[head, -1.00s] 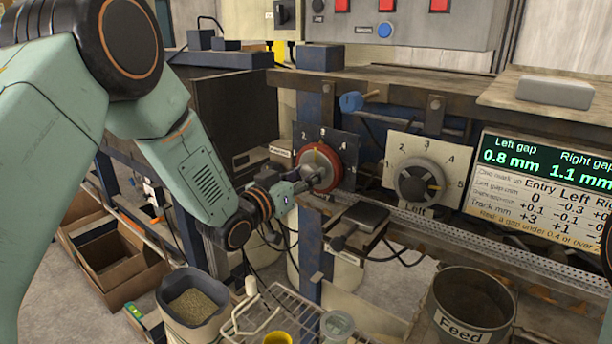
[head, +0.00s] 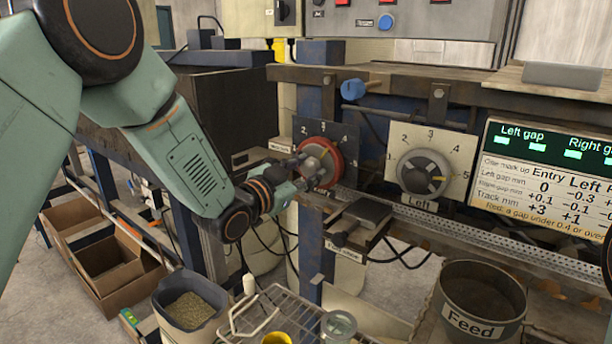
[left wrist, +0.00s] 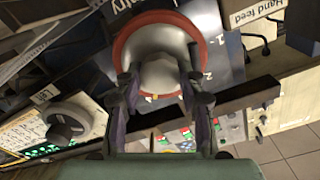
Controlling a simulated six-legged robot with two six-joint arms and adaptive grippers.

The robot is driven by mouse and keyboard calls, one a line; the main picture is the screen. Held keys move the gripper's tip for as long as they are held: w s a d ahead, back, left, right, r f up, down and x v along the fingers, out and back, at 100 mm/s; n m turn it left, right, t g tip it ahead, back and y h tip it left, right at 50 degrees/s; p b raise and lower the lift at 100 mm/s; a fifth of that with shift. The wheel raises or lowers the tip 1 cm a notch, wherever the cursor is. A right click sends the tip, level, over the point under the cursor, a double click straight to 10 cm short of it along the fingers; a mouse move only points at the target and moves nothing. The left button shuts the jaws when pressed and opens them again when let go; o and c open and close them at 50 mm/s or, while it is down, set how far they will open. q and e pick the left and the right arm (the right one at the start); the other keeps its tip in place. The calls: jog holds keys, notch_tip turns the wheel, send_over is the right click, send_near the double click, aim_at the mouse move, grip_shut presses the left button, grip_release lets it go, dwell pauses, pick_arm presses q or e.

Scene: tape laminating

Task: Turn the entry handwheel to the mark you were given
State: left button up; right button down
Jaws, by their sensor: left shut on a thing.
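The entry handwheel (head: 337,158) has a red rim and a grey hub, in front of a dark numbered dial plate (head: 345,135). My left gripper (head: 312,168) is shut on the handwheel's grey hub. In the left wrist view, the fingers (left wrist: 160,92) lie on both sides of the hub, and the red rim (left wrist: 122,45) shows behind them. A small orange mark shows on the hub between the fingers. The number it faces cannot be told.
The left handwheel (head: 422,172) sits on a pale dial plate to the right. A screen (head: 545,165) shows gap readings as green blocks. A small shelf (head: 362,213) juts out below the wheels. A wire rack (head: 285,310) and a Feed bucket (head: 480,300) stand lower down.

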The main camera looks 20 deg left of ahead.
pick_arm(q)
jog(key=shift+m, duration=0.6)
jog(key=o, duration=1.2)
jog(key=v, duration=1.2)
